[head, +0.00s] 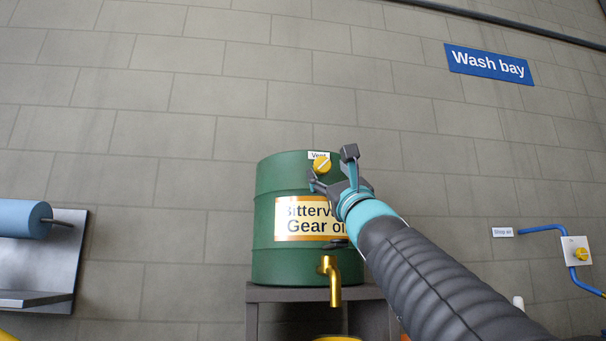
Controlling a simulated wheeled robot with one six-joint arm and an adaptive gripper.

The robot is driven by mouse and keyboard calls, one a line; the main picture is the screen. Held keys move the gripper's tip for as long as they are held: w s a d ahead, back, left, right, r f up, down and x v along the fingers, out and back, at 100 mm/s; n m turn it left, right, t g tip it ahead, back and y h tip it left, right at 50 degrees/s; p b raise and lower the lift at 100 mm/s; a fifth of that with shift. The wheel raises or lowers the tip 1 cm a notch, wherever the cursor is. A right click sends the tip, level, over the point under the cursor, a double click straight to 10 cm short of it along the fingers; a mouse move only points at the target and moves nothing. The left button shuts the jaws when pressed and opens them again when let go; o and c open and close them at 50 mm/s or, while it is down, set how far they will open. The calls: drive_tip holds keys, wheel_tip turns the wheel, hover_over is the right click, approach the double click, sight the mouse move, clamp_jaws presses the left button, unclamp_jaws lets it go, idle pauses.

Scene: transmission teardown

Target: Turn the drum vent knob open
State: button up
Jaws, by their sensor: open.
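The green drum (275,178) with a gear oil label (300,217) stands upright on a dark stand. The yellow round vent knob (322,165) is on its upper front, under a small "Vent" tag (318,155). A pale line runs diagonally across the knob's face. My gripper (332,170) is open in front of the drum, just right of the knob. One finger is above right of the knob and one is below it. Whether either finger touches the knob cannot be told. My gripper and arm hide the drum's right side and part of the label.
A brass tap (333,281) sticks out low on the drum, above the stand (268,294). A shop air valve (577,251) with blue hose is on the wall at right. A blue roll (22,219) on a holder is at left. The wall between is clear.

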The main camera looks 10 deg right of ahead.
sight(325, 165)
drive_tip(key=shift+p+x, duration=0.85)
drive_tip(key=shift+x, duration=1.4)
drive_tip(key=shift+s, duration=0.1)
drive_tip(key=c, duration=1.1)
drive_tip(key=shift+c, duration=0.2)
drive_tip(key=shift+n+y+p, duration=0.35)
drive_tip(key=shift+n+y, duration=0.35)
drive_tip(key=shift+n, duration=0.1)
drive_tip(key=n+g+y, duration=0.1)
drive_tip(key=n, duration=0.1)
drive_tip(key=n+g+y+p, duration=0.1)
drive_tip(key=n+y, duration=0.1)
drive_tip(key=shift+n+g+y, duration=0.3)
drive_tip(key=shift+n, duration=0.1)
drive_tip(key=n+g+y, duration=0.1)
drive_tip(key=n+g, duration=0.1)
drive_tip(key=n, duration=0.1)
drive_tip(key=n+g+y, duration=0.2)
drive_tip(key=n, duration=0.1)
drive_tip(key=shift+p, duration=0.35)
drive_tip(key=shift+n+g, duration=0.8)
drive_tip(key=shift+n, duration=0.3)
drive_tip(key=shift+y, duration=0.3)
